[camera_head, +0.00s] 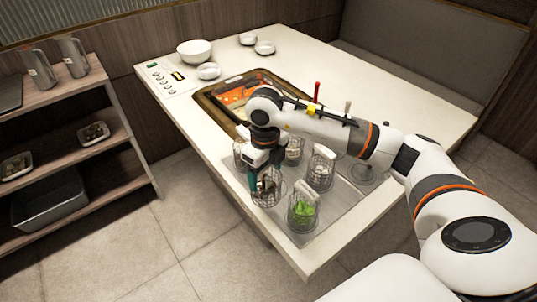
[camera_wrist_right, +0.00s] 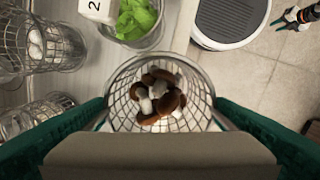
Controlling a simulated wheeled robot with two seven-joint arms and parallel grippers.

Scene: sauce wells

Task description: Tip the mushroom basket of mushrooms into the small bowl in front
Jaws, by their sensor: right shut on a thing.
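The mushroom basket (camera_head: 267,198) is a round wire basket at the table's near left edge. The right wrist view looks down into the basket (camera_wrist_right: 205,105), which holds several brown-capped mushrooms (camera_wrist_right: 157,95). My right gripper (camera_head: 256,180) is shut on it; teal fingers flank its near side in the right wrist view. The basket looks upright; whether it touches the tray cannot be told. A small white bowl (camera_head: 208,71) stands on the table beyond the hot pot, in front of a larger white bowl (camera_head: 194,52). My left gripper (camera_wrist_right: 299,16) shows small at the right wrist view's top right corner.
A basket of green leaves (camera_head: 303,212) and other wire baskets (camera_head: 320,172) stand close by on the metal tray (camera_head: 345,205). The divided hot pot (camera_head: 205,104) lies between the baskets and the bowls. Two small dishes (camera_head: 265,48) (camera_head: 248,39) stand at the back. The table's right side is clear.

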